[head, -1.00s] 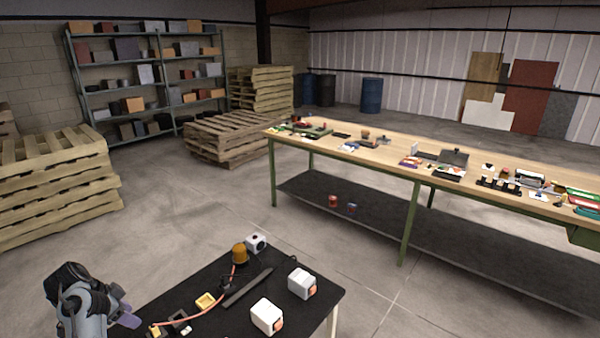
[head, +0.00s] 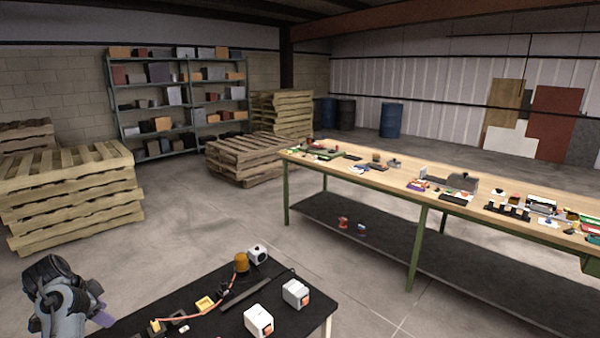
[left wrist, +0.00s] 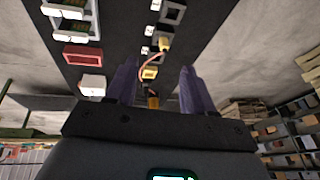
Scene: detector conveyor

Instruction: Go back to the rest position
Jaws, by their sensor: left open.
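My left gripper (head: 103,314) is at the lower left of the head view, beside the left end of the black table (head: 205,315). Its purple fingers are apart, and in the left wrist view (left wrist: 156,75) nothing shows held between them. That view looks over the black surface (left wrist: 118,40), with an orange cable (left wrist: 149,68) and a yellow piece (left wrist: 149,74) beyond the fingers. My right gripper is in neither view.
On the black table are an amber beacon (head: 241,262), two white boxes with orange parts (head: 258,321), a dark bar (head: 245,293) and a yellow piece (head: 205,303). A long workbench (head: 400,180) stands behind at right. Pallets (head: 70,195) stand at left, with open floor between.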

